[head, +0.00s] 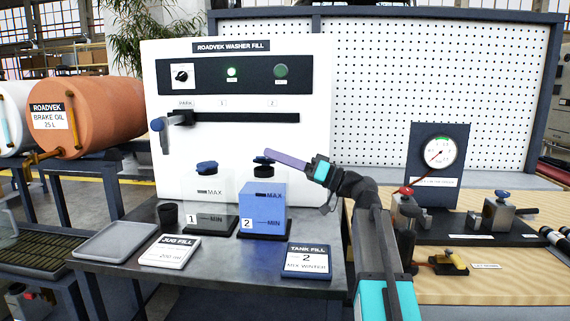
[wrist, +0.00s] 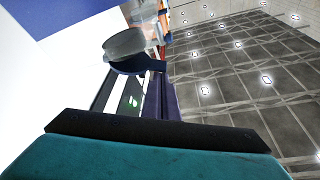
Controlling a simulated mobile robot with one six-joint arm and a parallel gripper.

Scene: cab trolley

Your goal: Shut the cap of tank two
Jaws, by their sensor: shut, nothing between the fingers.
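Tank two (head: 262,212) is a clear tank of blue liquid marked 2 on the steel bench. A black neck (head: 264,172) tops it. Its small dark blue cap (head: 262,160) shows above the neck; whether it is seated or tilted up is hard to tell. My gripper (head: 270,154) reaches in from the right with its purple fingers shut and empty, tips right beside the cap. In the wrist view my fingers (wrist: 164,92) point up towards a dark blue piece with a grey round part (wrist: 125,43), probably the cap. I cannot tell whether they touch.
Tank one (head: 211,212), with a blue cap, stands left of tank two. A grey tray (head: 116,241), a black cup (head: 168,214) and two sign plates lie on the bench. The white washer panel (head: 330,70) rises behind. A gauge stand (head: 436,165) is at right.

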